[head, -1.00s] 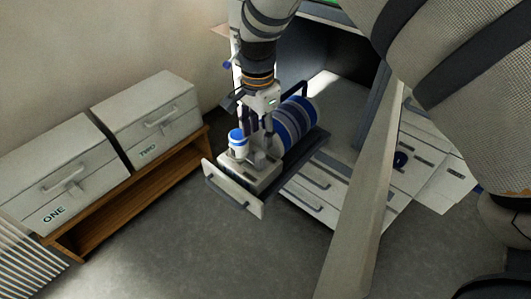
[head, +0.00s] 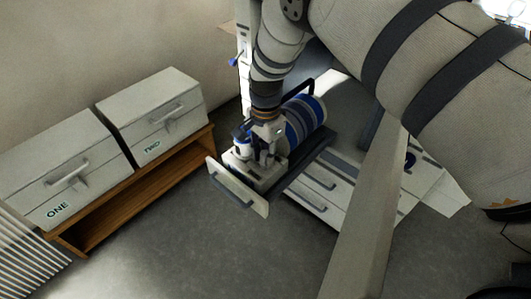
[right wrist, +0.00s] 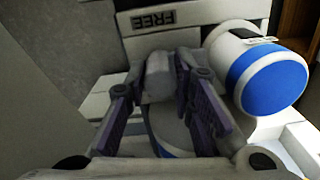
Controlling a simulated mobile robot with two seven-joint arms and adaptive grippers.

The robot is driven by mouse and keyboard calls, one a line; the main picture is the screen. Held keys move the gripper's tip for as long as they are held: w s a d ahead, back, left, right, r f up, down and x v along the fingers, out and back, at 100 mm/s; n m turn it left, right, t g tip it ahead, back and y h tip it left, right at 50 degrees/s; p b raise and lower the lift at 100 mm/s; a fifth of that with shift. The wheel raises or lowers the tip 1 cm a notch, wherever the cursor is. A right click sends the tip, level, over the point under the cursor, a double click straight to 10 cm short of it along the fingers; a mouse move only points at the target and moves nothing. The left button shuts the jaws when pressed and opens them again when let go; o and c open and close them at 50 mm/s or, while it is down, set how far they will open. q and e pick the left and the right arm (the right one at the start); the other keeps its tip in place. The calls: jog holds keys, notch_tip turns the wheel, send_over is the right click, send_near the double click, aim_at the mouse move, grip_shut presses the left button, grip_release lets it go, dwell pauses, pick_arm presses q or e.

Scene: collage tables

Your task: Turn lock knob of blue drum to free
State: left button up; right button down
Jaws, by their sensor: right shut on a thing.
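The blue drum (head: 304,118), banded in blue, white and grey, lies on its side on a pulled-out drawer-like carriage (head: 239,188). My right gripper (head: 258,158) is low over the front of this carriage, in front of the drum. In the right wrist view my right gripper (right wrist: 165,105) has its two dark fingers shut on a grey knob (right wrist: 159,78). The knob's pointing direction is unclear. My left gripper is not in view.
A small white cylinder with a blue band (right wrist: 266,78) stands close beside my right fingers. Drawer boxes ONE (head: 57,165) and TWO (head: 153,118) sit on a wooden bench (head: 140,190) at left. White drawers (head: 318,188) lie right of the carriage. Floor in front is clear.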

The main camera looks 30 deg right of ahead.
jog(key=n, duration=0.9)
jog(key=shift+p, duration=0.35)
jog(key=n, duration=0.5)
jog(key=shift+n, duration=1.9)
jog(key=c, duration=1.4)
grip_release()
jog(key=shift+o, duration=0.2)
